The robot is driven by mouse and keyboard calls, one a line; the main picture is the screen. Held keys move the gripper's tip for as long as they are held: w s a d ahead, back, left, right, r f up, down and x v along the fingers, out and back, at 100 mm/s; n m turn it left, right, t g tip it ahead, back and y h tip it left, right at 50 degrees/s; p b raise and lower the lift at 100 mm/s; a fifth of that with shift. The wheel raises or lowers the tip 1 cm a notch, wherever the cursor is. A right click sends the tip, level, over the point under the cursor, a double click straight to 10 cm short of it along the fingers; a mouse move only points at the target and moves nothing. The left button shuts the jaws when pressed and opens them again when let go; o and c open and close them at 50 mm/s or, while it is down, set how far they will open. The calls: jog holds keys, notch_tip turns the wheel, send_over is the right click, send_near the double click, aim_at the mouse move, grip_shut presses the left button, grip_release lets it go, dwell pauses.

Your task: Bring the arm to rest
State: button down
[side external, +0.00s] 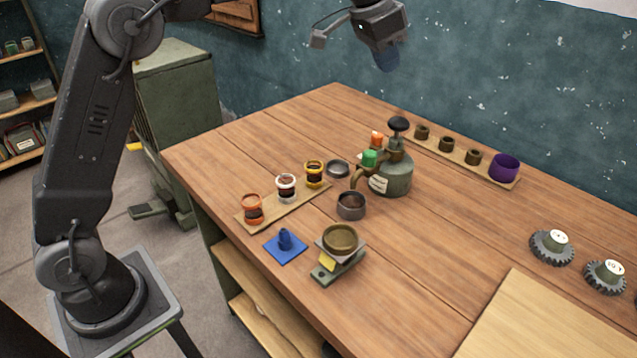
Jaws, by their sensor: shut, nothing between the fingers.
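My gripper (387,59) is at the top middle of the side external view, raised well above the back of the wooden table (440,255). Its fingers point down, are shut and hold nothing. It is apart from everything on the table. My arm rises at the left from its stand beside the table, and part of it runs out of the top of the picture.
Below stand a grey-green pump can (391,178) with a black knob, a board with several jars (285,187), a blue square (285,247), a scale with a bowl (340,240), a rack with a purple cup (504,167) and two gears (551,249). Free air surrounds my gripper.

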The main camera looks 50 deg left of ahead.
jog(key=s+a+r+n, duration=0.2)
jog(key=s+r, duration=0.1)
jog(key=s, duration=0.8)
jog(key=s+a+f+n, duration=0.1)
jog(key=s+f, duration=0.3)
jog(key=s, duration=0.4)
jog(key=s+a+f+n+t+y, duration=0.1)
jog(key=s+f, duration=0.2)
jog(key=s, duration=0.5)
jog(key=s+a+f+n+y, duration=0.1)
jog(key=s+f, duration=0.3)
jog(key=s, duration=0.3)
jog(key=shift+s+a+f, duration=0.3)
jog(key=shift+s+a, duration=0.05)
jog(key=shift+s, duration=0.05)
jog(key=c, duration=1.8)
grip_release()
